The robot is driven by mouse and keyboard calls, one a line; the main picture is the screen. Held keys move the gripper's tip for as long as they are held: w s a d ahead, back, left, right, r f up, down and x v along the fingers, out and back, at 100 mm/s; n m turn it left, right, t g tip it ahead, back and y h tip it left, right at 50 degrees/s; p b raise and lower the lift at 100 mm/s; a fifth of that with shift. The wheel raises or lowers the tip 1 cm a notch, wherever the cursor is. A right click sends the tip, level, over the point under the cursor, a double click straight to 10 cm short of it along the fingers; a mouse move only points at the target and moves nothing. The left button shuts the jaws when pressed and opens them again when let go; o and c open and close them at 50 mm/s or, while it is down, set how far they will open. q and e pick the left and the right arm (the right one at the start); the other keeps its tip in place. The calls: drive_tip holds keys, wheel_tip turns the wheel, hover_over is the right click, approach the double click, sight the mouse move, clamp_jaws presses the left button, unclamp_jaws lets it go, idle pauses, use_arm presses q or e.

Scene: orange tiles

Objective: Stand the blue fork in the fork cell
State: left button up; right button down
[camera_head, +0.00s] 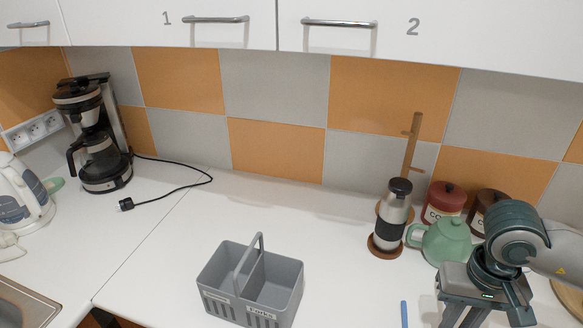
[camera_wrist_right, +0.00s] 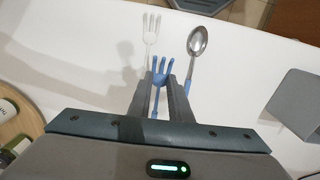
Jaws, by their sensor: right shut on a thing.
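The blue fork (camera_wrist_right: 159,76) is between the fingers of my right gripper (camera_wrist_right: 163,84) in the right wrist view, with its tines pointing away from the palm. The gripper is shut on it. In the head view my right gripper (camera_head: 466,318) is at the lower right, over the counter, and the fork cannot be made out there. The grey caddy (camera_head: 216,268) stands left of the gripper, with two cells and a handle between them. The label on its right cell (camera_head: 262,313) seems to read "Forks". My left gripper is not in view.
A white fork (camera_wrist_right: 151,35) and a blue-handled spoon (camera_wrist_right: 197,42) lie on the counter near the gripper. A green teapot (camera_head: 441,241), a steel flask (camera_head: 393,215) and red and brown jars stand behind.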

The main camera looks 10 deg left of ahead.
drive_tip(key=shift+a+r, duration=0.15)
drive_tip(key=shift+a, duration=0.25)
drive_tip(key=w+a+r+m+g+y+p, duration=0.1)
drive_tip(key=a+r+m+g+y+p, duration=0.25)
drive_tip(key=a, duration=0.55)
drive_tip(key=w+a+r+m+g+y+p, duration=0.1)
drive_tip(key=a+r+m+y, duration=0.1)
drive_tip(key=a+r+m, duration=0.45)
drive_tip(key=w+a+r+m+t+y+p, duration=0.2)
drive_tip(key=a+r+m+t+y, duration=0.3)
drive_tip(key=a+r, duration=1)
drive_tip(key=a+m+y+p, duration=0.1)
drive_tip(key=m+y, duration=0.2)
drive_tip(key=y, duration=0.1)
drive_tip(key=shift+w+r+y+p, duration=0.2)
drive_tip(key=shift+y+p, duration=0.15)
drive_tip(key=shift+f, duration=0.2)
